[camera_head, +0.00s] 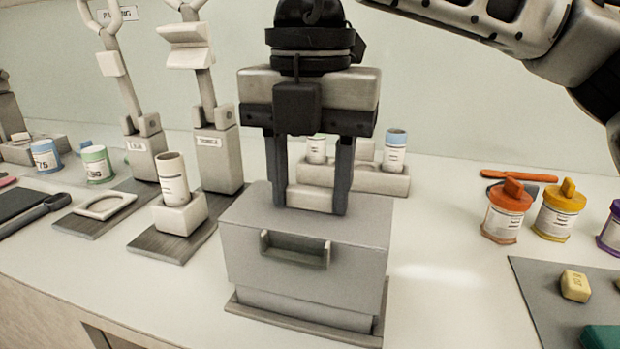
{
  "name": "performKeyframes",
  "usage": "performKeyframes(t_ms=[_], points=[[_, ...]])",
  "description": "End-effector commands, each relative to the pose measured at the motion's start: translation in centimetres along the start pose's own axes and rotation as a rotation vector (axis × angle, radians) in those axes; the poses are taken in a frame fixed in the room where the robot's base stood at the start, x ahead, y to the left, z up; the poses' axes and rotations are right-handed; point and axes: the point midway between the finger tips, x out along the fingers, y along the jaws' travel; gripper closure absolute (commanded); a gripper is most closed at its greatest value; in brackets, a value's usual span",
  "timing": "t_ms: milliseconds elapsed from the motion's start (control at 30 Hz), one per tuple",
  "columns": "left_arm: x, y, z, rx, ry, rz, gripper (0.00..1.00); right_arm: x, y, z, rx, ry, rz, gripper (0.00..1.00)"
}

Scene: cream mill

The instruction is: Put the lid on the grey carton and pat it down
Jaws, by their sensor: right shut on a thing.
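The grey carton (290,306) stands on a thin grey base plate (262,317) at the front middle of the counter. The grey lid (352,250) is over the carton and hides its upper part. Its skirt hangs around the carton, and a band of carton wall shows below it. Whether the lid is fully seated is unclear. My left gripper is not in view.
At left, two upright stands (214,155) rise beside a small tube in a block (175,182). A pale rack (372,180) with tubes is behind the carton. Orange (505,212) and yellow (557,211) jars stand right, near a grey mat (540,300). Counter right of the carton is clear.

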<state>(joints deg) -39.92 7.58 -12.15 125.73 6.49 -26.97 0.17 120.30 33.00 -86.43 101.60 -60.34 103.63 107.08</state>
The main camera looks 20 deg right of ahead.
Motion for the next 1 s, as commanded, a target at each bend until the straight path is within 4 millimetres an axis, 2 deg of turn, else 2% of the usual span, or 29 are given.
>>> performKeyframes(t_ms=[1000], points=[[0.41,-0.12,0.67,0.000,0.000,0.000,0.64,0.75,0.01,-0.01,0.000,-0.001,0.000,0.89]])
